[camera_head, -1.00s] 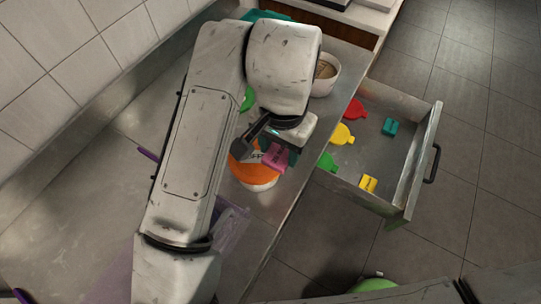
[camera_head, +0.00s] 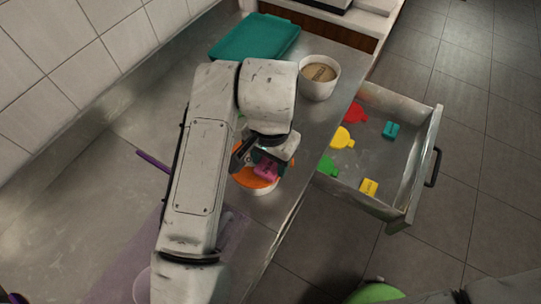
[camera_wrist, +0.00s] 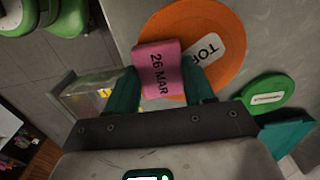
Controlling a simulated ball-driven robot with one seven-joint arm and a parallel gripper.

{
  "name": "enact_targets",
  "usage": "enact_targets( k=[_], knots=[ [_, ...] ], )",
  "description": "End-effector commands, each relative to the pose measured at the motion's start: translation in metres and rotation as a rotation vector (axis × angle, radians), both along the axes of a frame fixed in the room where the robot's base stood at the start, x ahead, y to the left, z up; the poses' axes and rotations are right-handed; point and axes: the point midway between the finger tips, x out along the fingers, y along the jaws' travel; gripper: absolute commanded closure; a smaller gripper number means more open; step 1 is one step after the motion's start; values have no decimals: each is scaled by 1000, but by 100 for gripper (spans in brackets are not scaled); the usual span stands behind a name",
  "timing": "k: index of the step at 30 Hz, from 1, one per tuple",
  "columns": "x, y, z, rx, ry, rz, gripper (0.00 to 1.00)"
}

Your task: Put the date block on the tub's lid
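The pink date block (camera_wrist: 157,69), printed "26 MAR", sits between the two teal fingers of my gripper (camera_wrist: 160,80), both against its sides. The tub's round orange lid (camera_wrist: 222,40) is beneath and behind it, with a white label partly covered by the block. In the head view, the block (camera_head: 266,171) is over the lid of the white tub (camera_head: 262,191), and my gripper (camera_head: 266,160) hides part of both. I cannot tell whether the block touches the lid.
An open drawer (camera_head: 408,180) at right holds yellow (camera_head: 369,187) and teal (camera_head: 391,129) blocks and red, yellow and green tags. A white bowl (camera_head: 318,89) and a teal board (camera_head: 252,38) are farther back. A green lid (camera_wrist: 268,93) lies beside the tub.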

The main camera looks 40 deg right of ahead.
Motion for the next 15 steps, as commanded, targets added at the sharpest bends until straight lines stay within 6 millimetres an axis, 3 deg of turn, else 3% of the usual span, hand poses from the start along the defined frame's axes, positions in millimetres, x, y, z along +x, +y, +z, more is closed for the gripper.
enact_targets(
  k=[8,15],
  knots=[
    [0,0,0,0,0,0,22],
    [0,0,0,0,0,0,22]
  ],
)
